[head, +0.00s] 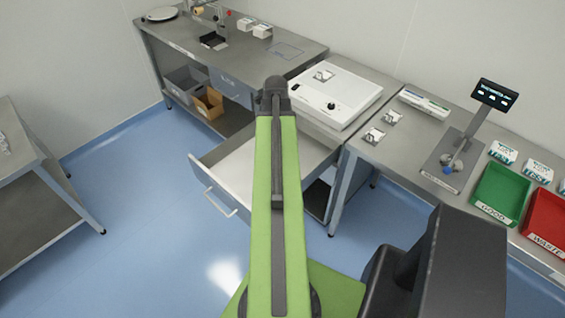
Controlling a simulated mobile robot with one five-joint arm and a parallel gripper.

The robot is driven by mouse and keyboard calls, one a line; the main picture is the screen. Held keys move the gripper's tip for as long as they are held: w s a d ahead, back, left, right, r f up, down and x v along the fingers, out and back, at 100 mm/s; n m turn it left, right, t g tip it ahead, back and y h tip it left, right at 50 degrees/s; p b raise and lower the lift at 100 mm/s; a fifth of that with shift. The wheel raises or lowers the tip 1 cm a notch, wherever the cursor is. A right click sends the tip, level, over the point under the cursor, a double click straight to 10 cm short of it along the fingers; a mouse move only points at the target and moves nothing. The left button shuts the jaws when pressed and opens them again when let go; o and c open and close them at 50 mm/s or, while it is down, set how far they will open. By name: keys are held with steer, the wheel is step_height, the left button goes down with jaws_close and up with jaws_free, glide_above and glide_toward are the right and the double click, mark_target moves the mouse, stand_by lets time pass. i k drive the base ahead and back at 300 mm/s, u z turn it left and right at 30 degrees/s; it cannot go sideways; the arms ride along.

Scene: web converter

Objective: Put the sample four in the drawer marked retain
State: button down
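An open drawer (240,165) with a pale, bare interior is pulled out from under the middle bench. Its handle faces the lower left, and no label on it can be read. My arm crosses in front of part of it. Small flat samples lie on the benches: one (323,75) on the white instrument, two more (392,117) and (374,136) on the steel top to its right. Their markings are too small to read, so I cannot tell which is sample four. My green arm rises through the middle of the view to a dark joint. My gripper does not show.
The white instrument (345,97) stands on the bench behind the drawer. A green tray (502,192) marked good and a red tray (546,222) marked waste are at right. Another steel table (18,170) stands at left. Blue floor (120,215) is clear between.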

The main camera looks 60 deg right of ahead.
mark_target(247, 164)
steer(key=u, duration=0.05)
steer(key=i, duration=1)
steer(key=z, duration=0.05)
